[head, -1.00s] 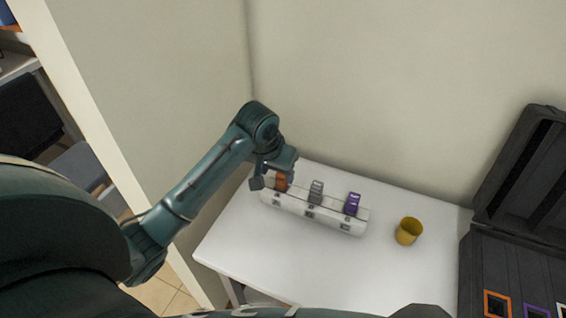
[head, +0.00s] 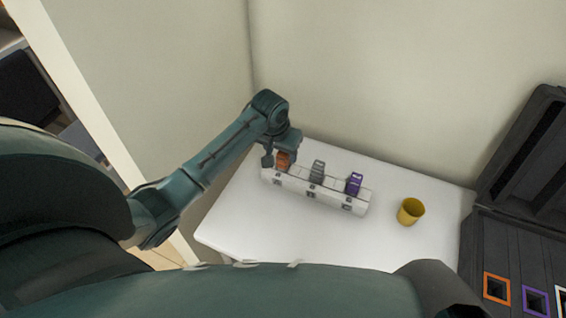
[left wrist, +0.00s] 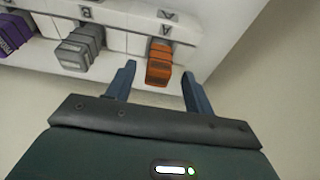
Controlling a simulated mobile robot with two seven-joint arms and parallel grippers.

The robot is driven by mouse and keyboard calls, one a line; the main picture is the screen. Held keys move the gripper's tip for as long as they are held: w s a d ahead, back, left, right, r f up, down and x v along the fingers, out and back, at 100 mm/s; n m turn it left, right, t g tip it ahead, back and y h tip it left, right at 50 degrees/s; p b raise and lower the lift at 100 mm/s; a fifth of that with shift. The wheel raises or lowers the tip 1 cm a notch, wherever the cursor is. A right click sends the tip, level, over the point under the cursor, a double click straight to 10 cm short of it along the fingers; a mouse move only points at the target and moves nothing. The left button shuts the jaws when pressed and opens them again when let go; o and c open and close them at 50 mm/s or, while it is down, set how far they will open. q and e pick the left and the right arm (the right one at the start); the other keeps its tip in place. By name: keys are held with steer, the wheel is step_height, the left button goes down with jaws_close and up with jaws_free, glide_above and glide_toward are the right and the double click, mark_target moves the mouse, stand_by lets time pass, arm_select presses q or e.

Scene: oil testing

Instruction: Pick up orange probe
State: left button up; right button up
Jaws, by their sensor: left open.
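The orange probe (head: 282,159) sits in the leftmost place of a white holder (head: 330,198) on the table. It also shows in the left wrist view (left wrist: 159,64), under a slot marked A. My left gripper (head: 281,158) is at the orange probe. In the left wrist view my left gripper (left wrist: 158,76) is open, with one finger on each side of the probe's lower end and gaps between. In the head view the gripper partly hides the probe. My right gripper is not in view.
A grey probe (head: 317,172) and a purple probe (head: 354,184) stand in the same holder. A yellow cup (head: 410,211) is on the white table (head: 400,180). An open black case (head: 515,250) with colour-framed slots lies at the right. Walls close off the back and left.

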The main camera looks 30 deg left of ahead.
mark_target(283, 165)
arm_select(q)
steer(key=shift+x, duration=1.8)
steer(key=shift+w+d, duration=0.1)
steer(key=shift+w, duration=0.05)
steer(key=shift+c, duration=0.4)
steer(key=shift+r, duration=0.1)
steer(key=c, duration=1)
